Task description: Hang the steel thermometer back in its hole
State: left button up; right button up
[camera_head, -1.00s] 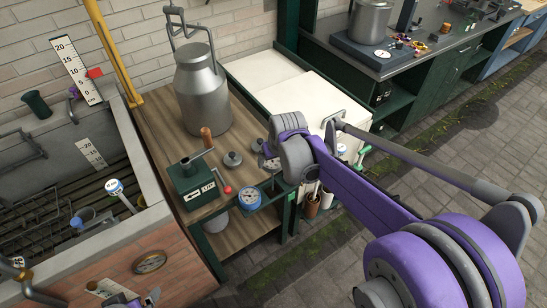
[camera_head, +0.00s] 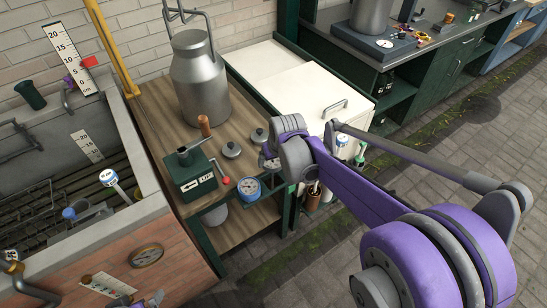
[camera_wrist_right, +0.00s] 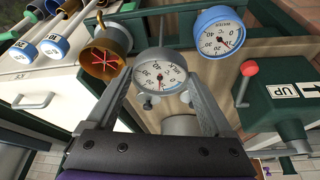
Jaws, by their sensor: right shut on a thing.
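The steel thermometer (camera_wrist_right: 160,76) has a round white dial and a grey rim. My right gripper (camera_wrist_right: 163,98) is shut on it, a finger on each side, with the dial facing the wrist camera. In the head view my right gripper (camera_head: 272,160) is at the front right corner of the wooden bench, and a sliver of dial shows beside it. The green rail (camera_wrist_right: 182,52) lies behind the steel dial; its hole and the stem's lower end are hidden. The blue-rimmed thermometer (camera_wrist_right: 221,33) hangs right beside it. What appears to be my left gripper (camera_head: 140,300) is cut off at the bottom edge.
A brass cup with a red star (camera_wrist_right: 104,50) is close left of the held dial. The green box with a red-knobbed lever (camera_head: 191,178) stands on the bench (camera_head: 150,122), near a milk can (camera_head: 200,85). A white chest (camera_head: 315,95) stands to the right.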

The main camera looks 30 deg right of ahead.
aim_at(278, 170)
jog(key=shift+f, duration=0.55)
jog(key=shift+b, duration=0.3)
notch_tip(278, 170, down, 7)
jog(key=b, duration=0.5)
dwell(0.5)
jog(key=shift+f+b, duration=0.35)
jog(key=shift+f, duration=0.25)
dwell(0.6)
jog(key=o, duration=1.3)
jog(key=shift+p+v, duration=3.15)
jog(key=shift+v, duration=1.3)
